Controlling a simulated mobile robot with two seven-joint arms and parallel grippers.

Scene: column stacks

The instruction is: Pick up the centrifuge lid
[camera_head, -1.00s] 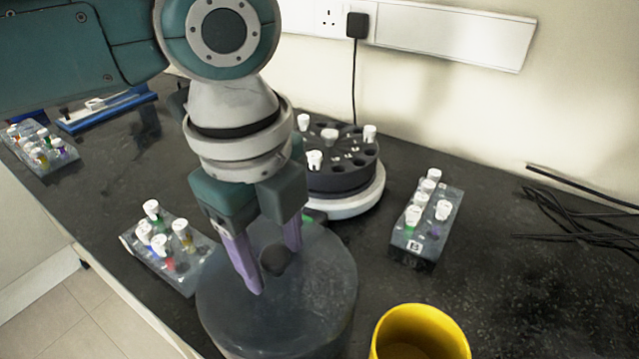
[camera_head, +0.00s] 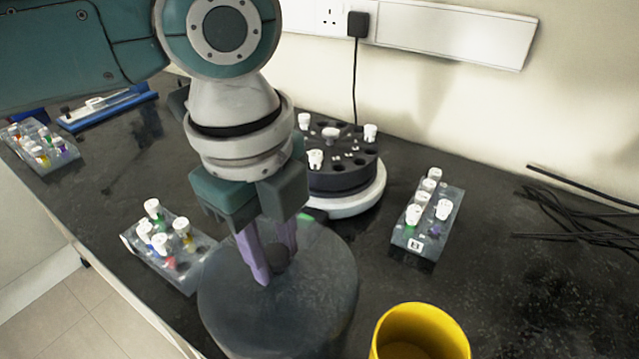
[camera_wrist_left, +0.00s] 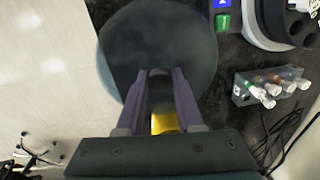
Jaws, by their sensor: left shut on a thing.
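The centrifuge lid (camera_head: 310,305) is a dark grey, smoky round cover with a small dark knob (camera_head: 278,257) on top, at the front middle of the bench. My left gripper (camera_head: 268,268) points down with its purple fingers shut on the knob. In the left wrist view the lid (camera_wrist_left: 160,40) shows as a dark disc beyond the fingers (camera_wrist_left: 158,85). The centrifuge (camera_head: 345,180) stands open behind the lid, with several white-capped tubes in its dark rotor. I cannot tell whether the lid touches the bench. My right gripper is not in view.
A yellow cup (camera_head: 420,335) stands right of the lid. Tube racks stand left (camera_head: 168,247) and right (camera_head: 428,222) of it, with another at far left (camera_head: 38,147). Black cables (camera_head: 575,220) lie at the right. The bench between right rack and cables is clear.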

